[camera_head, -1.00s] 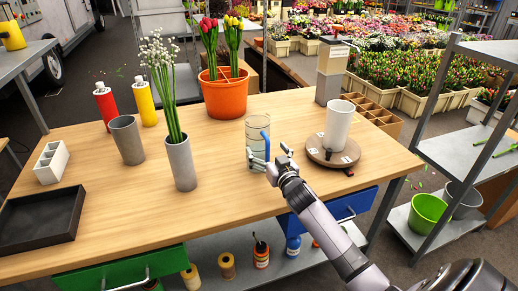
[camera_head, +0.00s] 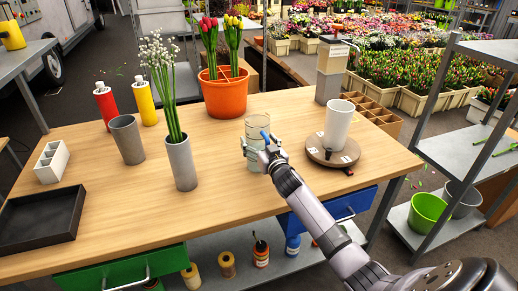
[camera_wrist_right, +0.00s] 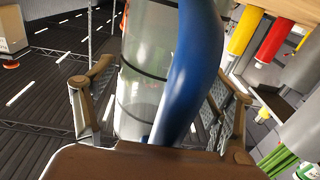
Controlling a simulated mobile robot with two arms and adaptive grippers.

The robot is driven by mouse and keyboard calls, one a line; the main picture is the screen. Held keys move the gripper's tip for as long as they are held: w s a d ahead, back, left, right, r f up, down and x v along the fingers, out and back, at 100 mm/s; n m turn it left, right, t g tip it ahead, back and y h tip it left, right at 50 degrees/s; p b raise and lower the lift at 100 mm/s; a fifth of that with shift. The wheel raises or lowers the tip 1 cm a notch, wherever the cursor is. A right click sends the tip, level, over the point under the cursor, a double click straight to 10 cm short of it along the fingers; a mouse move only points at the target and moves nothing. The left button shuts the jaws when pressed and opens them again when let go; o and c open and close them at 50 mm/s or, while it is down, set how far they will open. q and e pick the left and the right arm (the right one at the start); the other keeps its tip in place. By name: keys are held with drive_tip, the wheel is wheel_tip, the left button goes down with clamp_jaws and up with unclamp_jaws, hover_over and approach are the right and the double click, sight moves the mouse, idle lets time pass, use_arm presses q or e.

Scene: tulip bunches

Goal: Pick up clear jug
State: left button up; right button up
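The clear jug (camera_head: 256,128) stands upright on the wooden table, near the middle. It is a see-through cylinder with a blue handle (camera_wrist_right: 192,70) facing my right arm. My right gripper (camera_head: 262,149) is low at the jug's near side, with its fingers spread to either side. In the right wrist view, the jug (camera_wrist_right: 142,85) and its handle lie between the two fingers, and the fingers look open. A small gap shows at the left finger; contact at the right one is unclear. My left gripper is not in view.
A white cup (camera_head: 338,125) stands on a round brown turntable (camera_head: 316,155) right of the jug. An orange pot (camera_head: 226,98) of tulips is behind. A grey vase (camera_head: 181,165) with white flowers stands to the left. The table front between vase and arm is clear.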

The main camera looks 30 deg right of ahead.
drive_tip(key=c, duration=1.2)
drive_tip(key=shift+r, duration=0.1)
drive_tip(key=shift+c, duration=0.4)
drive_tip(key=shift+r, duration=0.1)
